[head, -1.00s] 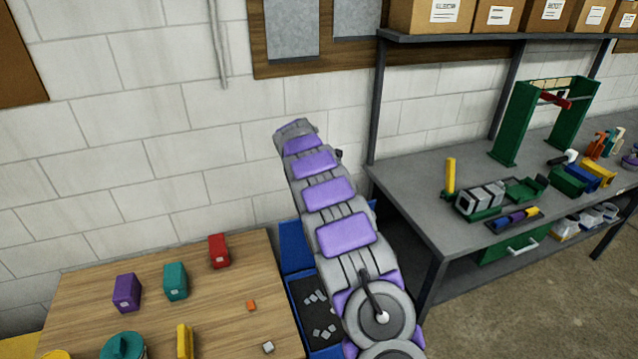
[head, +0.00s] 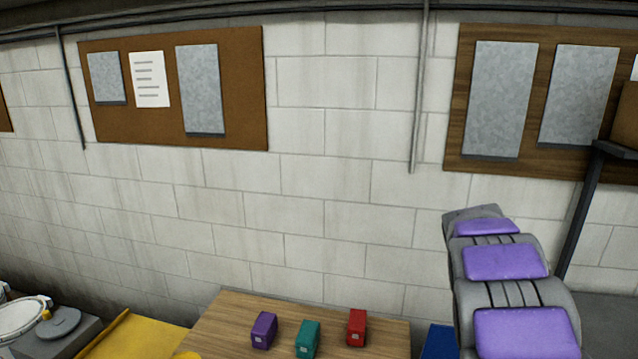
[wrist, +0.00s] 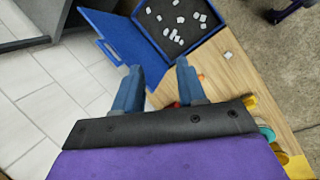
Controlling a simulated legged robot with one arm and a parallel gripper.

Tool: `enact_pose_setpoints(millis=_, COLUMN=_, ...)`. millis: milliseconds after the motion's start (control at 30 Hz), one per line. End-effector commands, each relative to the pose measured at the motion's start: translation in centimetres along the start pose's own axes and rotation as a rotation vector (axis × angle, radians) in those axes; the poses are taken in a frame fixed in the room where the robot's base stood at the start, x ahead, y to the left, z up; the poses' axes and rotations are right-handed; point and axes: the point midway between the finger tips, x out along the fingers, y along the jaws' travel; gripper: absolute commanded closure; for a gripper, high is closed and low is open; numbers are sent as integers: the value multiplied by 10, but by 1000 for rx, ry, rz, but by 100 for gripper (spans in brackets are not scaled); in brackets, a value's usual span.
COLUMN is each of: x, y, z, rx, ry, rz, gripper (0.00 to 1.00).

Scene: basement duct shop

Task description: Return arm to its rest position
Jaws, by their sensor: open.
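My arm (head: 505,265), grey with purple panels, rises at the lower right of the head view, extended toward the wall. Its end is small there and the fingers do not show in that view. In the wrist view my gripper (wrist: 158,88) has its two blue-grey fingers apart, with nothing between them. Beyond the fingers are the wooden table and an open blue case (wrist: 140,48) with several pale pieces in its dark tray. The fingers appear apart from these things.
The wooden table (head: 235,312) bears a purple block (head: 264,330), a teal block (head: 307,339) and a red block (head: 356,328). A brick wall (head: 320,215) with boards stands behind. A dark shelf post (head: 580,225) is close right of my arm.

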Motion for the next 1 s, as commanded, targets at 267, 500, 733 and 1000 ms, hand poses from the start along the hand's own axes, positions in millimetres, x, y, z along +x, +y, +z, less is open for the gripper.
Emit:
enact_pose_setpoints(millis=267, x=-36, y=-102, z=28, rx=229, ry=17, rz=-99, gripper=60)
enact_pose_setpoints(millis=500, x=-52, y=-199, z=54, rx=404, ry=19, rz=-203, gripper=60)
enact_pose_setpoints(millis=733, x=-55, y=-296, z=82, rx=544, ry=1, rz=-308, gripper=60)
enact_pose_setpoints(millis=1000, x=-48, y=-393, z=116, rx=658, ry=-43, rz=-405, gripper=60)
